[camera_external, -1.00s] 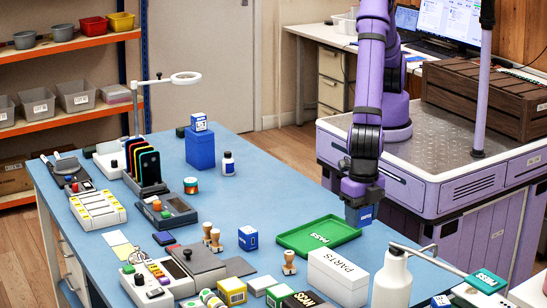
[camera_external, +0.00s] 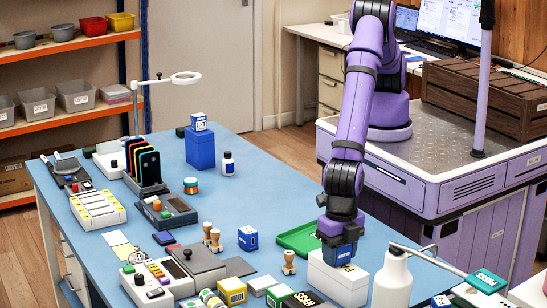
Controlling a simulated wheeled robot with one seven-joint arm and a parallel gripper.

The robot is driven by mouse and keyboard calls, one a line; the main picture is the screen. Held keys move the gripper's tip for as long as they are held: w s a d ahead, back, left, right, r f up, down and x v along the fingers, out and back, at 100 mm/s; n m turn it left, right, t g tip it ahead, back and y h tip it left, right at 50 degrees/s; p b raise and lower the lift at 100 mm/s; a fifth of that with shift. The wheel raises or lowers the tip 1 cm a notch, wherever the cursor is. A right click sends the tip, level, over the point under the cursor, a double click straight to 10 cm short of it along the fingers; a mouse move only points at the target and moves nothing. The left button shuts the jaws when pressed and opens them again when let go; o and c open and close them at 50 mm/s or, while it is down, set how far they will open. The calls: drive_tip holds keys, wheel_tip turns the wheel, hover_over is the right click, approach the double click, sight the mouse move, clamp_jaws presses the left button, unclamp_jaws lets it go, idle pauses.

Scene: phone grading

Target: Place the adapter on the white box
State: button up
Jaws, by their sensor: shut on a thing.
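The white box (camera_external: 336,284), lettered PARTS on its lid in the earlier view, stands at the front right of the blue table. My gripper (camera_external: 341,243) points down over its top and is shut on a small blue adapter (camera_external: 346,252) with white lettering. The adapter is at the box's top face and hides part of it. I cannot tell whether it touches the lid or is just above it. The fingertips are small and partly hidden.
A green tray (camera_external: 298,240) lies behind the white box, partly covered by my gripper. A white bottle (camera_external: 393,282) stands close on the right. A wooden stamp (camera_external: 289,262) and another blue box (camera_external: 248,238) are to the left. The table's middle is clear.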

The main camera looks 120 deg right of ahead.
drive_tip(key=shift+f, duration=0.15)
drive_tip(key=o, duration=0.9)
wheel_tip(320, 180, up, 12)
drive_tip(key=shift+r, duration=0.15)
